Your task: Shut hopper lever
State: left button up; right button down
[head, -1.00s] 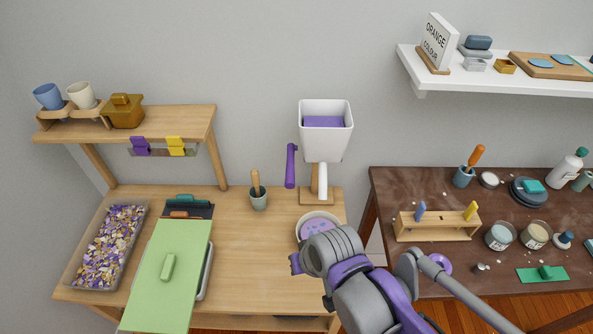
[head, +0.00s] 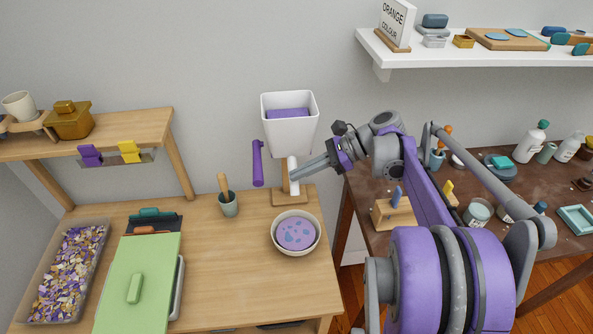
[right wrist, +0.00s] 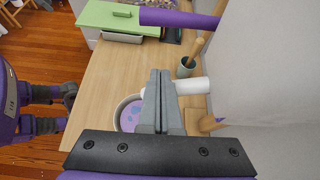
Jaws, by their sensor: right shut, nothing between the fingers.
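The white hopper (head: 290,138) holds purple material and stands at the back of the wooden bench. Its purple lever (head: 258,163) hangs nearly upright at the hopper's left; it also crosses the top of the right wrist view (right wrist: 180,18). The white spout (head: 293,172) is below the hopper. My right gripper (head: 298,178) is shut and empty, its fingertips close to the spout and right of the lever, apart from the lever. In the right wrist view the closed fingers (right wrist: 159,85) overlap the spout (right wrist: 192,87); contact cannot be told. My left gripper is not identifiable.
A bowl (head: 275,241) with purple and blue contents sits in front of the hopper stand. A pot with a wooden-handled tool (head: 229,207) stands left. A green-lidded tray (head: 150,265) lies farther left. A brown table (head: 365,205) is at right.

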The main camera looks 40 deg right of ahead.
aim_at(260, 161)
jog(key=w+a, duration=0.3)
jog(key=a, duration=0.3)
jog(key=shift+w+a+p, duration=0.15)
jog(key=shift+w+p, duration=0.25)
jog(key=shift+p, duration=0.05)
jog(key=shift+r, duration=0.1)
